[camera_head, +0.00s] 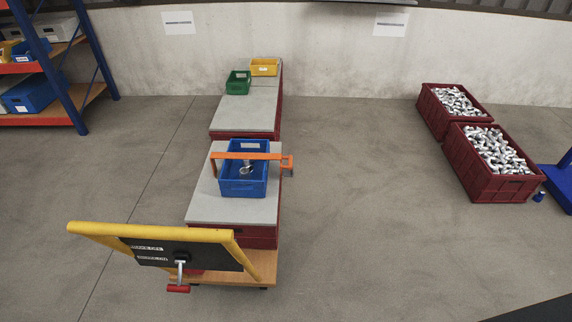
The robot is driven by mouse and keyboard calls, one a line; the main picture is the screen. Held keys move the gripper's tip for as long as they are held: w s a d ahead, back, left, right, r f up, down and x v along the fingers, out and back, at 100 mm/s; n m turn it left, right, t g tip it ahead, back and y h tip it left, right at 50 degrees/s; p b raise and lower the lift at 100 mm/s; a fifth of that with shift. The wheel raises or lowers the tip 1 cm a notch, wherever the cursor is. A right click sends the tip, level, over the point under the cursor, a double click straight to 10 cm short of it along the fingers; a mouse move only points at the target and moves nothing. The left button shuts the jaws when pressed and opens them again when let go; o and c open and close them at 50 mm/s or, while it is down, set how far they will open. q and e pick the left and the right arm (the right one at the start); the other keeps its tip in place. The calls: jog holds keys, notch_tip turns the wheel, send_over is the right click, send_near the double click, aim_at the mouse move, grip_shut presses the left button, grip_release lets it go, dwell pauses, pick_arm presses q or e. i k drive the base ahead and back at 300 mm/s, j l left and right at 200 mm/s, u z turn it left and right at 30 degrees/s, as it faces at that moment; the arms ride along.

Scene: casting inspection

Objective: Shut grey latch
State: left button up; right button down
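A grey metal lever with a red grip (180,274) hangs down from a black panel (150,252) on the yellow handle frame (95,231) of a cart. It is the only grey, latch-like part I can make out. It points straight down below a dark round pivot. Two white labels on the panel are too small to read surely. I cannot tell from this view whether the latch is open or shut. Neither of my grippers is in view.
The cart carries grey-topped red boxes (230,208) and a blue bin (243,188) with a metal part, under an orange bar (245,156). Green (238,88) and yellow (264,71) bins stand behind. Red crates (490,186) of castings stand right. Floor between is clear.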

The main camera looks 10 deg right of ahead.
aim_at(286, 173)
jog(key=i+l, duration=0.1)
jog(key=l, duration=0.45)
jog(key=i+l+u, duration=0.15)
jog(key=l, duration=0.4)
jog(key=l+u, duration=0.1)
jog(key=u, duration=0.25)
jog(key=i+l+u, duration=0.1)
jog(key=u, duration=0.25)
jog(key=l+u, duration=0.15)
jog(key=u, duration=0.2)
jog(key=i+l+u, duration=0.1)
jog(key=l+u, duration=0.15)
jog(key=l, duration=0.2)
jog(key=l+u, duration=0.3)
jog(key=l, duration=0.15)
jog(key=l+u, duration=0.2)
jog(key=l, duration=1.55)
jog(key=k+l+u, duration=0.1)
jog(key=l, duration=0.75)
